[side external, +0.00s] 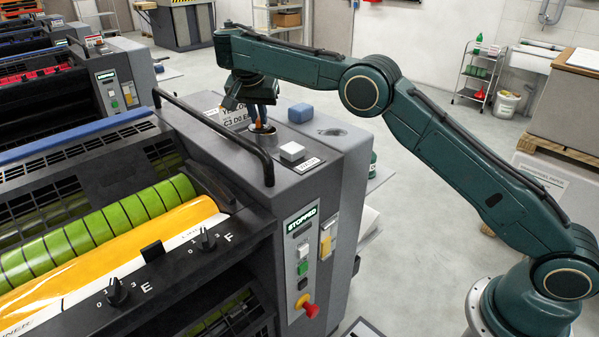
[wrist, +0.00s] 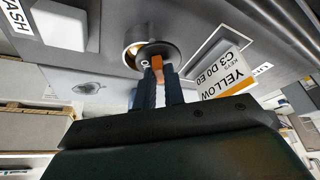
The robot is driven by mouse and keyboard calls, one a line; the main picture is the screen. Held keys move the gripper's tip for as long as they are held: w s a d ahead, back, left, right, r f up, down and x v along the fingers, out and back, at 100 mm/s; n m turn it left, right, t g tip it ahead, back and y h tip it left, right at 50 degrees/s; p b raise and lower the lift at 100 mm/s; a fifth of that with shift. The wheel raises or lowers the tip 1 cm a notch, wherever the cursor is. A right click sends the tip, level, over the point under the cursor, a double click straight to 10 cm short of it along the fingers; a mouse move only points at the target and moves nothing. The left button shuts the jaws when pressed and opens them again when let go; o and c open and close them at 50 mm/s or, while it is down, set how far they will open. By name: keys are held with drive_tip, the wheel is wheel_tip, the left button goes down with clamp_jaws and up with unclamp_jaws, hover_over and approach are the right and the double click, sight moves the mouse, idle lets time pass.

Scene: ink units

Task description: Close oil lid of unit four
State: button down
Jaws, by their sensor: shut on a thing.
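The oil lid (wrist: 172,50) is a dark round disc with an orange tab (wrist: 157,62), on top of the yellow unit. A round opening with a brass-coloured inside (wrist: 130,54) shows beside and partly under the lid in the wrist view. The lid does not fully cover it. My gripper (wrist: 158,74) is shut on the orange tab, its fingers pointing at the unit's top. In the side external view my gripper (side external: 260,113) is above the same spot, with the orange tab (side external: 262,126) at its fingertips. There the lid is mostly hidden by the fingers.
A black handrail (side external: 215,125) runs close beside my gripper.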

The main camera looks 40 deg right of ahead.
drive_tip(key=shift+s+a+f, duration=0.1)
drive_tip(key=shift+f, duration=0.05)
drive_tip(key=c, duration=1.5)
unclamp_jaws()
drive_tip(key=shift+c, duration=0.2)
drive_tip(key=shift+o, duration=0.3)
drive_tip(key=shift+n, duration=0.7)
